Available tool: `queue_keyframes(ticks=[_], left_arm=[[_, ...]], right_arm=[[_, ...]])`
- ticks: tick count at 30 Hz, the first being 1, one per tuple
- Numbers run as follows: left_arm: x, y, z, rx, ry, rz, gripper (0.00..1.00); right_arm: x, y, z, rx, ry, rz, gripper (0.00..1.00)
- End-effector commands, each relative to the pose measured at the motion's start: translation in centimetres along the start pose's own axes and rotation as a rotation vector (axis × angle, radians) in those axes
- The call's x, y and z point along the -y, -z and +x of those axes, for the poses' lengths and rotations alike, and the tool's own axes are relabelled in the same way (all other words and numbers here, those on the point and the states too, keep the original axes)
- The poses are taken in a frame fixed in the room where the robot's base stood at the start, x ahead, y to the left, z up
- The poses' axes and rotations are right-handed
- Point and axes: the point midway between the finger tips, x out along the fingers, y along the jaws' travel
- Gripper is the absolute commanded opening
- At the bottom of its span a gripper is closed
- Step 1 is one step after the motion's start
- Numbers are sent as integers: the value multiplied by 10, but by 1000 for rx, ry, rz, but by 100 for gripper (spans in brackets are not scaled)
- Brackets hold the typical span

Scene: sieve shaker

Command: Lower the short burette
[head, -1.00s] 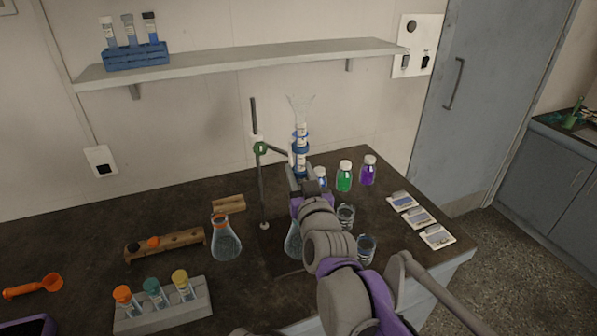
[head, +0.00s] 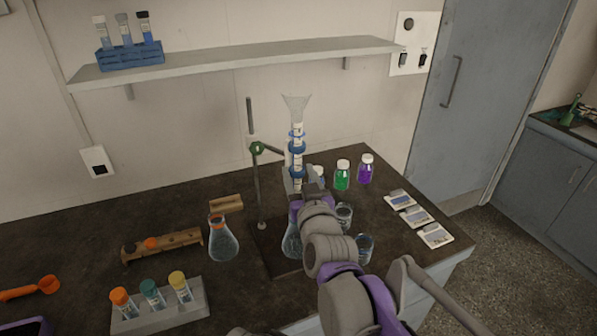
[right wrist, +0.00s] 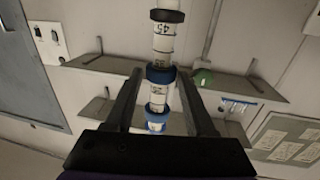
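The burette (head: 297,158) stands upright on a rod stand (head: 258,185), with blue bands and white labels on it and a clear funnel at its top. A side arm from the stand's green clamp (head: 257,148) reaches toward it. My right gripper (head: 310,180) is at the burette's lower part. In the right wrist view, the burette (right wrist: 160,90) is between the two fingers (right wrist: 160,80), with a gap visible on each side, so the gripper looks open around it. The burette's lower end is hidden behind my right arm. My left gripper is not in view.
A flask (head: 292,240) stands partly hidden under the burette, with beakers (head: 364,248) to its right. Another flask (head: 223,243) stands left of the stand. Green (head: 342,176) and purple (head: 366,170) bottles are behind. A wall shelf (head: 235,62) runs above.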

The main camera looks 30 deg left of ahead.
Motion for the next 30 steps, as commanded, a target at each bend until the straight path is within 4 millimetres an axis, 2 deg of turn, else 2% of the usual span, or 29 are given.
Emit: queue_keyframes(ticks=[9, 17, 23, 30], left_arm=[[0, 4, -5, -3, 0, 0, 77], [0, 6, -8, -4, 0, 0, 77], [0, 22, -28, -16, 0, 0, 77], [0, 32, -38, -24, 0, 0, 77]], right_arm=[[1, 1, -39, 0, 1, -1, 55], [1, 3, -52, 0, 1, 0, 55], [0, 28, -67, -2, 2, -2, 55], [1, 55, -88, -1, 2, -1, 55]])
